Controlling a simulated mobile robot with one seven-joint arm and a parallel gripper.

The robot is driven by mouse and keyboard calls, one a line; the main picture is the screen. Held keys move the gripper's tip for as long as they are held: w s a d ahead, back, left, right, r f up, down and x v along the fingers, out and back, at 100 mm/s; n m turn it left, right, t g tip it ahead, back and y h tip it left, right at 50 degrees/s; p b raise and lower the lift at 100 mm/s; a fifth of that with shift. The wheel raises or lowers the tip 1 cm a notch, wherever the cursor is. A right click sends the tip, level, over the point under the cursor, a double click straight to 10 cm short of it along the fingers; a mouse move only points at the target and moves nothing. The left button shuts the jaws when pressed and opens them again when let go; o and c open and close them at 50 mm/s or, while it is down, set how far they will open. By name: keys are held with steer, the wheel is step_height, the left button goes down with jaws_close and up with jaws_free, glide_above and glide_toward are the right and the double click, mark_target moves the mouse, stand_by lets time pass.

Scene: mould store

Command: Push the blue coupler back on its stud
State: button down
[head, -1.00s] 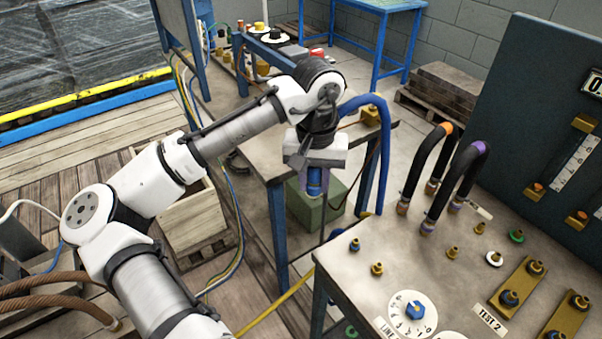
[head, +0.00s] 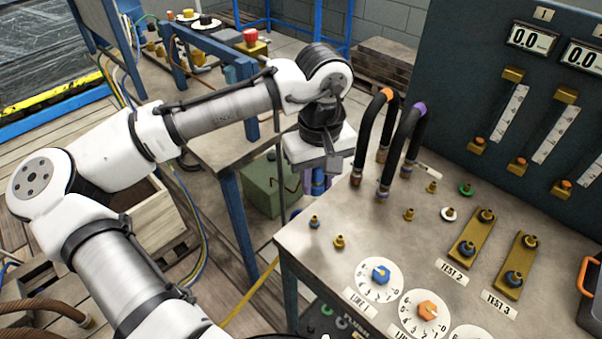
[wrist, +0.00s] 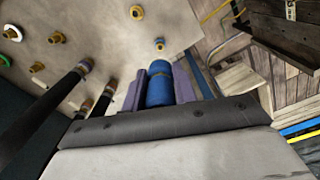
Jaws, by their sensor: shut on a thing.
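My gripper (head: 318,188) is shut on the blue coupler (head: 317,179) just beyond the near left part of the bench. In the wrist view the coupler (wrist: 160,88) sits between the purple fingers, and my gripper (wrist: 164,78) is seen from behind. A brass stud with a blue ring (head: 314,221) stands on the bench top; it also shows in the wrist view (wrist: 159,44), just past the coupler's end. The coupler is apart from this stud. The coupler's hose is mostly hidden behind my wrist in the head view.
Two black hoses, with an orange band (head: 386,95) and a purple band (head: 418,109), arch up close to the right of my gripper. A plain brass stud (head: 339,242) stands near the blue-ringed one. Dials (head: 380,276) lie on the bench's front; a gauge panel (head: 500,90) rises behind.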

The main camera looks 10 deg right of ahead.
steer(key=b, duration=0.4)
glide_above(315, 218)
steer(key=shift+f, duration=3.45)
steer(key=shift+f+p, duration=0.2)
steer(key=shift+p, duration=0.4)
steer(key=shift+f, duration=1.4)
steer(key=c, duration=1)
jaws_free()
steer(key=shift+c, duration=0.2)
steer(key=shift+r, duration=0.1)
step_height(315, 218, up, 14)
steer(key=shift+f+b, duration=0.2)
steer(key=shift+b, duration=0.15)
